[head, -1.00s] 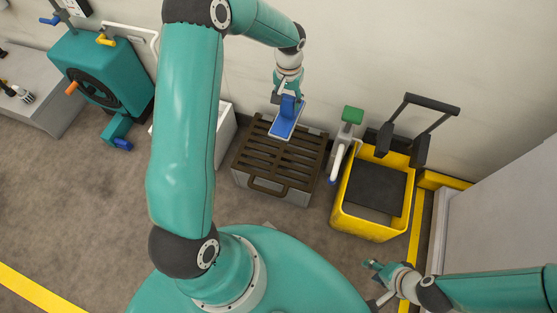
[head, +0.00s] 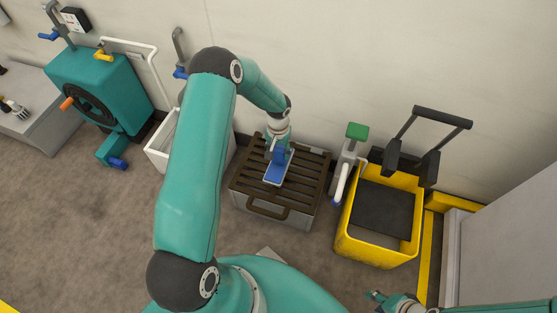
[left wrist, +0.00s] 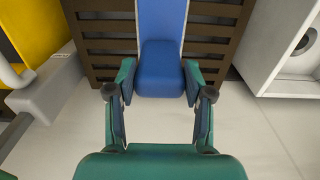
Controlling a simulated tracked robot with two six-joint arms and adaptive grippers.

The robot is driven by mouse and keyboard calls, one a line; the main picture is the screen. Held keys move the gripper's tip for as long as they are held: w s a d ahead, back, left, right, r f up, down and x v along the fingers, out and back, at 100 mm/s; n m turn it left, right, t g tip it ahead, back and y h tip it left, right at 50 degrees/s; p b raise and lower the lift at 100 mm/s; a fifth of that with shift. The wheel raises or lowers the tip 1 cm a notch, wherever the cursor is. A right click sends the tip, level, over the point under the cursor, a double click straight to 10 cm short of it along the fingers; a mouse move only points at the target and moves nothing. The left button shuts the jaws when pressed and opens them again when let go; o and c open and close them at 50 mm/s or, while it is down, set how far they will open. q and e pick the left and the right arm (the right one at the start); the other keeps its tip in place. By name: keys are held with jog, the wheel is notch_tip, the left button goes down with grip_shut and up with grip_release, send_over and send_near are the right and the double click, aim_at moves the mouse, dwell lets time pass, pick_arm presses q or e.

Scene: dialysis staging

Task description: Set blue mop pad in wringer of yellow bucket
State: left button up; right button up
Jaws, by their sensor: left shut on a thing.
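The blue mop pad (head: 276,174) has a pale edge and a raised blue block on top. My left gripper (head: 278,150) is shut on that block, and the left wrist view shows a finger on each side of the pad (left wrist: 162,72). The pad is over the brown slatted rack; I cannot tell whether it touches the slats. The yellow bucket (head: 378,250) stands to the right, with a dark wringer plate (head: 383,212) inside and a black handle frame (head: 440,117) at its back. My right gripper (head: 376,296) is low at the bottom edge, partly cut off.
The brown slatted rack (head: 262,209) sits on a grey box. A grey post with a green top (head: 356,131) stands between rack and bucket. A white bin (head: 158,158) and a teal machine (head: 92,75) are to the left. A grey cabinet (head: 515,235) stands right of the bucket.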

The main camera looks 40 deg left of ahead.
aim_at(279, 159)
pick_arm(q)
jog(key=shift+f+b, duration=0.5)
jog(key=shift+f, duration=1.9)
jog(key=shift+f, duration=0.2)
jog(key=o, duration=1.1)
jog(key=shift+r, duration=0.1)
